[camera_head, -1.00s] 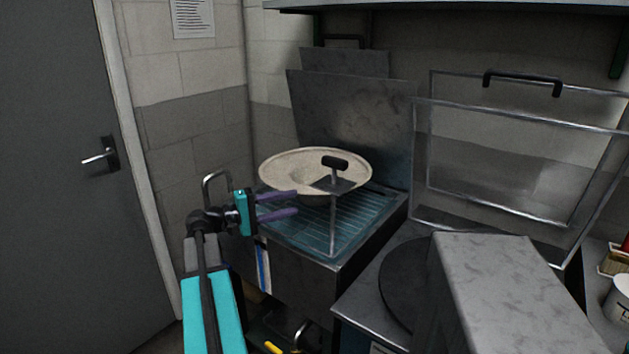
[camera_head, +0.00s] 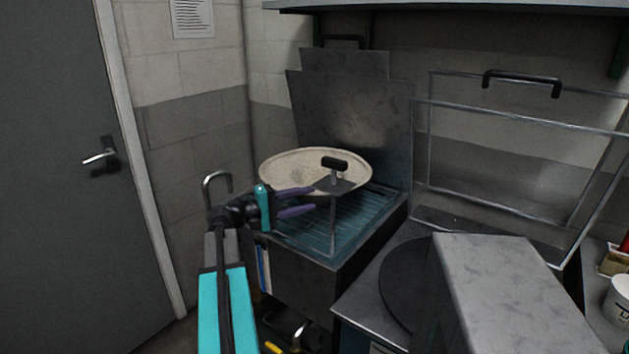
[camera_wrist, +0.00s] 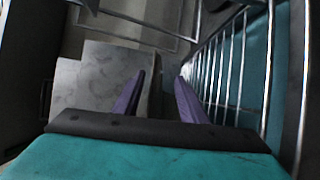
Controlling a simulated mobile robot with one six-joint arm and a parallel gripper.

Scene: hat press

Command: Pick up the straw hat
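The straw hat (camera_head: 300,166) is pale beige with a wide brim. In the head view it lies at the back of a metal rack (camera_head: 352,225) over a teal basin. A black-handled metal piece (camera_head: 334,178) stands in front of the hat and hides part of its right side. My gripper (camera_head: 312,201) is open and empty. Its two purple fingers appear just in front of the hat's near left brim; whether they touch it I cannot tell.
A grey metal panel (camera_head: 360,115) stands behind the hat. To the right are a clear framed lid (camera_head: 500,165), a dark round plate (camera_head: 400,275) and a grey metal box (camera_head: 510,290). A door (camera_head: 50,180) is at the left. A shelf (camera_head: 450,7) hangs above.

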